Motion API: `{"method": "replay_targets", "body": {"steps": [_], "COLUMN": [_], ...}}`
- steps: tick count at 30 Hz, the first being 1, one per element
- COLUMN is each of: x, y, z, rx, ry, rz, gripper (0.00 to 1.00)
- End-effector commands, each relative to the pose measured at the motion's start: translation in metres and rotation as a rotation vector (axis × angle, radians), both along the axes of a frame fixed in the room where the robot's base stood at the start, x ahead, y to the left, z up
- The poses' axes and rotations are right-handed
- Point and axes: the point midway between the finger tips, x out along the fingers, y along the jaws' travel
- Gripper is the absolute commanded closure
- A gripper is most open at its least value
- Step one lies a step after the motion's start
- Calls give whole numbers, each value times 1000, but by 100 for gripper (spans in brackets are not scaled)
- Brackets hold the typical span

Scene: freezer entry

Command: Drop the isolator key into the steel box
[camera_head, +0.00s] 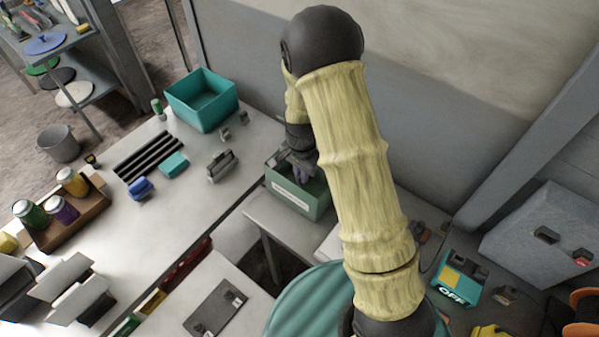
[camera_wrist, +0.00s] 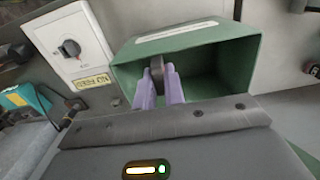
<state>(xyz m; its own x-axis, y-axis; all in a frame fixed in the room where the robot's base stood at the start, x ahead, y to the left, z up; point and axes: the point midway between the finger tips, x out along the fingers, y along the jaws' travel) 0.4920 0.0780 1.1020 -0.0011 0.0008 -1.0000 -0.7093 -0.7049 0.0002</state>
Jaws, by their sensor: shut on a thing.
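My gripper (camera_wrist: 164,88) has pale purple fingers shut on a small dark piece, apparently the isolator key (camera_wrist: 157,68). Only its rounded dark top shows between the fingertips. A green open-topped box (camera_wrist: 218,58) with a pale label strip is behind the fingers in the wrist view. It seems to be the steel box. In the head view my gripper (camera_head: 303,174) points down over the mouth of this box (camera_head: 297,203), with the fingertips at or inside the opening. How deep they are, I cannot tell. The key is not clear in the head view.
A white switch plate with a dark knob (camera_wrist: 69,48) and a yellow label is left of the box in the wrist view. A teal bin (camera_head: 202,99) and small parts stand on the left bench. A teal OFF-marked unit (camera_head: 459,279) is at right.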

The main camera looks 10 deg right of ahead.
Motion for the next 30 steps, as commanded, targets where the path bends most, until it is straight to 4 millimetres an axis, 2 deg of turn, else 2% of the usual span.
{"method": "replay_targets", "body": {"steps": [9,10,13,23,30], "x": [-1,-1,-1,0,1], "y": [5,5,5,4,3], "z": [-9,-8,-8,-5,12], "rx": [0,0,0,0,0], "ry": [0,0,0,0,-4], "rz": [10,10,11,8,7], "gripper": [100,85,67,67,67]}}
